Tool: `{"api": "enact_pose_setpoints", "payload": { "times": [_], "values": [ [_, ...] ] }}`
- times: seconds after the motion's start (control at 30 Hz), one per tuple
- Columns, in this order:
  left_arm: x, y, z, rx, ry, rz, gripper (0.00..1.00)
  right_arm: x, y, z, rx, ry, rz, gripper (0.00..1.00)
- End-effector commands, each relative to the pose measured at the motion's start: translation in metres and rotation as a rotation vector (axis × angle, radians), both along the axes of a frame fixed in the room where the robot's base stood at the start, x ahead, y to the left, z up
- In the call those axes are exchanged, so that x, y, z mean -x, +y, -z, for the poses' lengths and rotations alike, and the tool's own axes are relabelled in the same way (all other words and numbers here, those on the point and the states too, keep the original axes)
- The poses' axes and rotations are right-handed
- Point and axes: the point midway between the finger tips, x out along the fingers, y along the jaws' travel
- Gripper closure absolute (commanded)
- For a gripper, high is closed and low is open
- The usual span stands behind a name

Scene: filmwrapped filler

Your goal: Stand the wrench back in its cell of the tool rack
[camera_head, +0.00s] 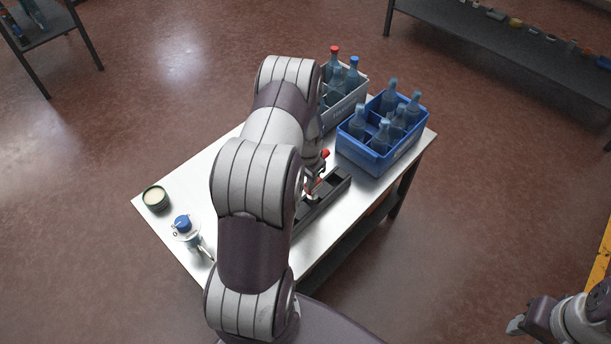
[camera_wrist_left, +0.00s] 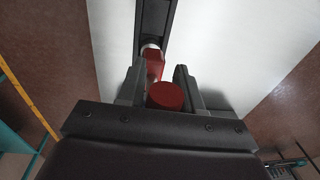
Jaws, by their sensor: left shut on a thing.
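The tool rack (camera_head: 335,189) is a long dark tray with cells on the white table, partly hidden behind my left arm. It also shows at the top of the left wrist view (camera_wrist_left: 153,18). My left gripper (camera_head: 314,186) is over the rack and shut on the wrench (camera_head: 325,153), seen as a red-handled tool. In the left wrist view, the round red end (camera_wrist_left: 165,96) is between the fingers, and its silver part meets the rack's near end. I cannot tell how deep it sits in a cell. My right gripper (camera_head: 516,325) is at the lower right, away from the table.
A blue crate (camera_head: 378,160) with several bottles stands behind the rack. A grey crate (camera_head: 352,105) with bottles is beside it. A green-rimmed round tin (camera_head: 155,198) and a blue-capped bottle (camera_head: 184,228) stand at the left.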

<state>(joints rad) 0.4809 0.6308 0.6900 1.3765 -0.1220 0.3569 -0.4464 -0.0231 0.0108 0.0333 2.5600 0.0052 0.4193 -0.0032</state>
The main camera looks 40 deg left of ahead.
Motion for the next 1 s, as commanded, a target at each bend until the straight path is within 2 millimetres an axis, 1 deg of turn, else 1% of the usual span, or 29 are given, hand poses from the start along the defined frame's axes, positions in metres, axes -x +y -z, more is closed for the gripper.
{"api": "enact_pose_setpoints", "payload": {
  "times": [1.0],
  "values": [
    [-0.001, 0.000, 0.026, -0.001, -0.002, 0.000, 1.00, 0.000, 0.000, 0.019, 0.000, 0.000, 0.000, 0.57]
  ]
}}
